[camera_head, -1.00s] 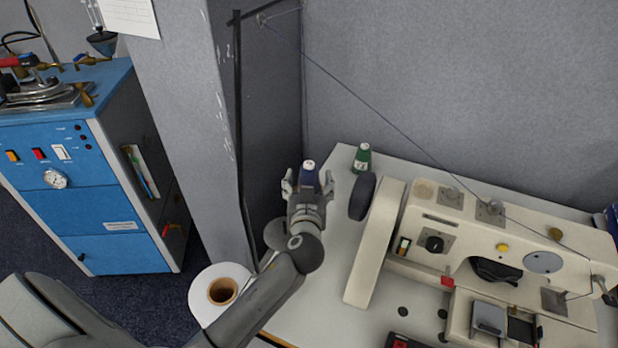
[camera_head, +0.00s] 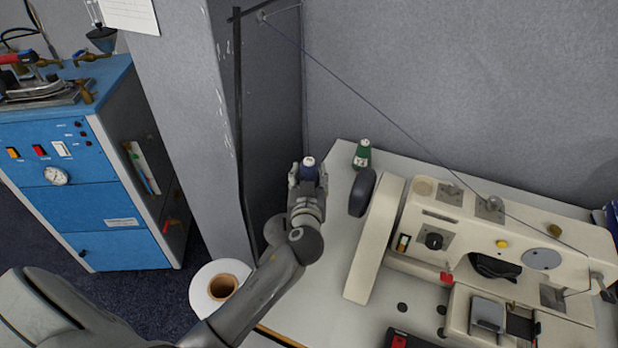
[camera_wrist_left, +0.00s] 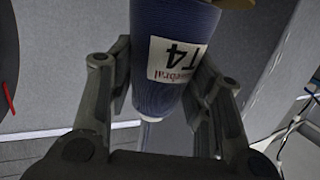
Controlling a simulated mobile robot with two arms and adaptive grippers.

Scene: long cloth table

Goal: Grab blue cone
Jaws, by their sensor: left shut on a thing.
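The blue cone (camera_head: 308,171) is a dark blue thread cone with a pale top, at the back left of the table beside the grey pillar. My left gripper (camera_head: 308,177) is shut on it, one finger on each side. In the left wrist view the blue cone (camera_wrist_left: 172,50) fills the space between the fingers of the left gripper (camera_wrist_left: 160,95), and its white label with "T4" shows. The cone's lower part is hidden behind the gripper in the head view. My right gripper is not in view.
A green cone (camera_head: 362,154) stands to the right. A dark round handwheel (camera_head: 362,192) and the cream sewing machine (camera_head: 480,235) lie further right. A black pole (camera_head: 240,130) stands left of the gripper. A white spool (camera_head: 205,290) with a brown core is at the front left.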

